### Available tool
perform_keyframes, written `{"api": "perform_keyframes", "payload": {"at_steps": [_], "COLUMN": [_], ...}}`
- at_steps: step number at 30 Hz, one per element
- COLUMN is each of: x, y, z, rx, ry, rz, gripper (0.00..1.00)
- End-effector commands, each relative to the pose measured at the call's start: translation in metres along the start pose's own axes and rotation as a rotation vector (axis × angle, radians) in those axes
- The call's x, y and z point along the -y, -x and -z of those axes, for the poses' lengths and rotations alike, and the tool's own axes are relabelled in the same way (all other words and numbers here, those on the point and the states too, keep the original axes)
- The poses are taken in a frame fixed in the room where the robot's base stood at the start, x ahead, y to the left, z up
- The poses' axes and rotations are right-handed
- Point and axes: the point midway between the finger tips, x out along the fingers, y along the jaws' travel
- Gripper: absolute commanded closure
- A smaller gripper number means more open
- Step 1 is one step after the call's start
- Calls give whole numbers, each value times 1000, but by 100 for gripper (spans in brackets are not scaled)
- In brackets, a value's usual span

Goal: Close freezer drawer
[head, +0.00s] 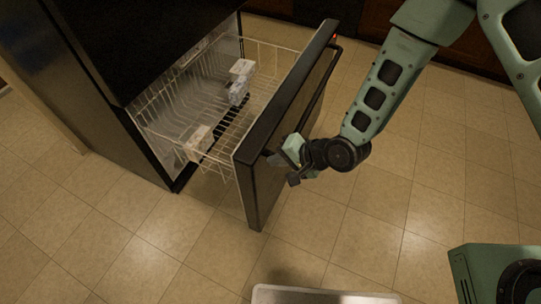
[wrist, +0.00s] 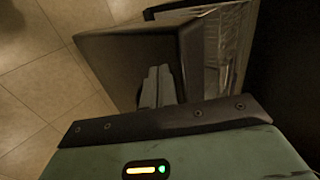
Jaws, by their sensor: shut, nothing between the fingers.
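The freezer drawer (head: 285,120) is pulled out from the bottom of a black refrigerator (head: 110,90). Its black front panel stands well away from the cabinet, with a bar handle on the outer face. A white wire basket (head: 165,105) behind the panel shows inside. My gripper (head: 276,157) is at the outer face of the panel, near its near end. Whether it touches is hard to tell. In the wrist view, the two fingers (wrist: 158,86) are together and empty, in front of the dark panel (wrist: 120,60).
Small white packages (head: 240,80) lie in the basket, with another (head: 198,140) closer to the near end. Tiled floor (head: 350,230) is open in front of the drawer. Dark wood cabinets (head: 470,45) line the back. A pale flat edge (head: 320,296) shows at the bottom.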

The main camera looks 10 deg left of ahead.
Motion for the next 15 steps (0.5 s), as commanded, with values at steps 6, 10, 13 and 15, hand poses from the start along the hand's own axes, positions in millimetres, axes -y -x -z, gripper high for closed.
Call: {"api": "perform_keyframes", "payload": {"at_steps": [6,10,13,15], "x": [12,13,13,13], "y": [-13,-14,-14,-14], "z": [0,0,0,0], "rx": [1,1,1,1], "ry": [1,0,0,0], "rz": [-1,-2,-2,-2], "gripper": [100,100,100,100]}}
